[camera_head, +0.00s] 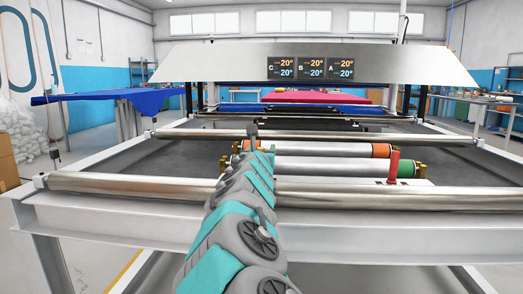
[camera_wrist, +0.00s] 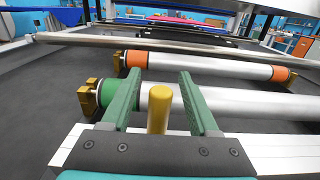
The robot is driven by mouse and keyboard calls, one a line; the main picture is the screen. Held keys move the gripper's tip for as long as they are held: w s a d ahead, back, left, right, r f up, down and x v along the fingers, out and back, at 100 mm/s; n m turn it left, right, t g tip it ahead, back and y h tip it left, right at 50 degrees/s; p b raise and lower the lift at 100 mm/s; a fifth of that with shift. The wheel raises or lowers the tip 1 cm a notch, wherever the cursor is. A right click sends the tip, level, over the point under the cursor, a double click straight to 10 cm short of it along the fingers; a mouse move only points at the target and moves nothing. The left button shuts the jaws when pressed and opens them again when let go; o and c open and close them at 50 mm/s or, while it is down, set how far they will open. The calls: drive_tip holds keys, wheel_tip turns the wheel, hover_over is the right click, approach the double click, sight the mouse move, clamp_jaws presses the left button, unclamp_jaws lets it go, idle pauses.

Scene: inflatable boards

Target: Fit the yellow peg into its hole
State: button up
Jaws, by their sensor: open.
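The yellow peg (camera_wrist: 157,108) stands upright between the two green fingers of my gripper (camera_wrist: 159,76) in the wrist view. The fingers are open, with a visible gap on each side of the peg. The gripper's dark palm hides the peg's lower end. In the head view my arm reaches forward over the front rail, and the yellow peg is hidden behind it. A white board (camera_wrist: 285,150) lies under the gripper. No hole for the yellow peg can be made out in either view.
A red peg (camera_head: 393,167) stands at the board's right. Just behind lie a green-ended roller (camera_head: 340,166) and an orange-ended roller (camera_head: 335,150). A steel bar (camera_head: 380,194) crosses in front, and another bar (camera_head: 310,135) crosses behind the rollers.

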drive_tip(key=s, duration=0.7)
drive_tip(key=shift+s+a, duration=0.15)
drive_tip(key=shift+s, duration=0.25)
idle(0.3)
